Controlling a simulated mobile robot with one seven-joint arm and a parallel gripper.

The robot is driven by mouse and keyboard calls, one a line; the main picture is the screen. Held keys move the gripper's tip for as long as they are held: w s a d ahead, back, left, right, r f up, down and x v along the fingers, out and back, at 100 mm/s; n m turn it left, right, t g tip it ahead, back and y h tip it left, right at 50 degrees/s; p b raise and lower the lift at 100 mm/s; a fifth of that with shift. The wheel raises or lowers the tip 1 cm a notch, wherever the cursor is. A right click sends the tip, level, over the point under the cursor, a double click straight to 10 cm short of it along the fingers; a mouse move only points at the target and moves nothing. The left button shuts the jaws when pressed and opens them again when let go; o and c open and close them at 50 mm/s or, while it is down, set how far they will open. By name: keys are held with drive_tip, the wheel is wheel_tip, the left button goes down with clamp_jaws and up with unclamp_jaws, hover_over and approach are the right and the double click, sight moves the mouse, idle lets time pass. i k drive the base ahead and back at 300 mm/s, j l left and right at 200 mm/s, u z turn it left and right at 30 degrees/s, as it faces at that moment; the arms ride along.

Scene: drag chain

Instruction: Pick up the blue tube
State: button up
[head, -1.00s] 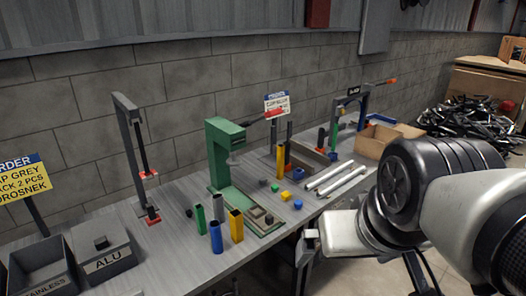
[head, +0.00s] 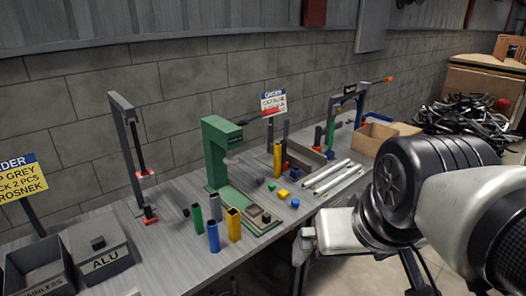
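The blue tube (head: 213,236) stands upright on the bench near its front edge, its hollow top showing. A green tube (head: 197,218) stands upright at its back left, a grey tube (head: 215,207) behind it, and a yellow square tube (head: 234,224) just to its right. My gripper (head: 305,240) is at the right, in front of the bench edge and well to the right of the blue tube, apart from it. It is small in the picture, and I cannot tell whether its fingers are open or shut.
A green press (head: 219,150) stands behind the tubes. A grey stand (head: 130,150) is at the left, with bins marked ALU (head: 104,262) and STAINLESS (head: 40,275). Small caps, several light bars (head: 333,178) and a cardboard box (head: 375,140) lie right.

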sight(212, 225)
drive_tip(key=u, duration=0.75)
drive_tip(key=k, duration=0.2)
drive_tip(key=i+l, duration=0.6)
drive_tip(key=i, duration=0.6)
